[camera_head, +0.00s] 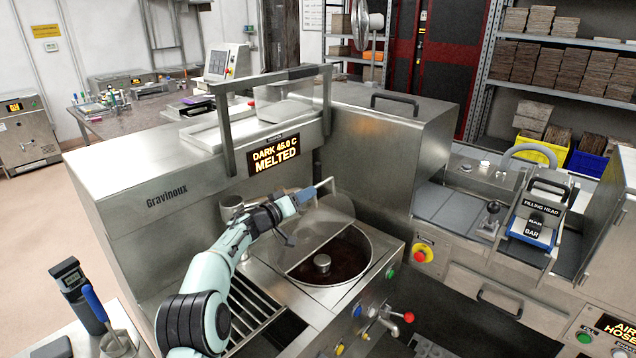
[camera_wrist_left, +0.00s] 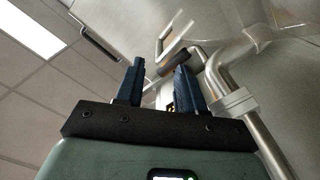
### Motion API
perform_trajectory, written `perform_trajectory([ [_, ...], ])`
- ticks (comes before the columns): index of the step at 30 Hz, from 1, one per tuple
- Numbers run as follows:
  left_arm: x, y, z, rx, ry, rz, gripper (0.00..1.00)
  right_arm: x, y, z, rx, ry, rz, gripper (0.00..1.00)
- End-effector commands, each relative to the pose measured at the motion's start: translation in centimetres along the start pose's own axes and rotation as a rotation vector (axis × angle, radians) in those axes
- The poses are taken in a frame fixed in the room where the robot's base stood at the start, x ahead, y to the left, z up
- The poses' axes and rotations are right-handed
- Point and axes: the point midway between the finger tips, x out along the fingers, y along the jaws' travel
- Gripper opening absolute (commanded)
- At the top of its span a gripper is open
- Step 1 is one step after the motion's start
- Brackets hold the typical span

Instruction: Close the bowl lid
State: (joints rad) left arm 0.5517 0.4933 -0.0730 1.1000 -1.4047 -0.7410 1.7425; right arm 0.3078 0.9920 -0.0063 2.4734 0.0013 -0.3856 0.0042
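The round steel bowl (camera_head: 368,268) holds dark melted chocolate and has a knob-topped hub in its middle. Its lid (camera_head: 340,207) looks raised at the bowl's back edge, partly see-through, with a thin bar handle (camera_head: 325,184) at its top. The bowl is largely uncovered. My left gripper (camera_head: 308,196) is beside the lid's upper left part, near the handle. In the left wrist view its two dark blue fingers (camera_wrist_left: 158,78) stand apart with a gap between them. A bar with a dark grip (camera_wrist_left: 174,64) shows beyond the fingertips; contact cannot be told. My right gripper is out of view.
The tempering machine's housing (camera_head: 150,200) with its lit display (camera_head: 274,155) rises behind my left arm. A slatted grate (camera_head: 250,305) lies left of the bowl. Buttons and a red-knobbed tap (camera_head: 408,317) are on the front. A steel pipe (camera_wrist_left: 228,90) runs close to the fingers in the wrist view.

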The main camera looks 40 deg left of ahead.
Motion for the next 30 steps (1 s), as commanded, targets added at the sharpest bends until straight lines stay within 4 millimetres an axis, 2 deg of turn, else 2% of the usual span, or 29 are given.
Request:
perform_trajectory([
  [1, 1.4, 0.4, -0.4, 0.0, 0.003, 0.004, 0.38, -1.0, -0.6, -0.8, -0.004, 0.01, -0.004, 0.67],
  [3, 2.8, 0.4, -0.5, 0.0, 0.004, 0.004, 0.38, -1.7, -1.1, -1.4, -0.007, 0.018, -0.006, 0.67],
  [9, 5.6, 0.4, -0.5, 0.001, 0.004, 0.004, 0.38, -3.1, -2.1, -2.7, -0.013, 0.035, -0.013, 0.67],
  [14, 6.5, 0.2, -0.3, 0.0, 0.003, 0.001, 0.38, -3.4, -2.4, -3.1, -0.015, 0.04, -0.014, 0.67],
  [22, 6.5, 0.0, -0.1, 0.0, 0.001, -0.001, 0.38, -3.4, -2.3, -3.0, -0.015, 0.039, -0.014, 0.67],
  [23, 6.5, 0.0, -0.1, 0.0, 0.001, -0.001, 0.35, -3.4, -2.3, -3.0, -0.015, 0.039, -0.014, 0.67],
  [24, 6.5, 0.0, -0.1, 0.0, 0.001, -0.001, 0.22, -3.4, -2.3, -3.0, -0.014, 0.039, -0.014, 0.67],
  [26, 6.5, 0.0, -0.1, 0.0, 0.001, 0.0, 0.02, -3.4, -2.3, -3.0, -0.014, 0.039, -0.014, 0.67],
  [30, 6.5, 0.1, -0.1, 0.0, 0.001, 0.0, 0.0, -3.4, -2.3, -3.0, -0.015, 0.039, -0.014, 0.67],
])
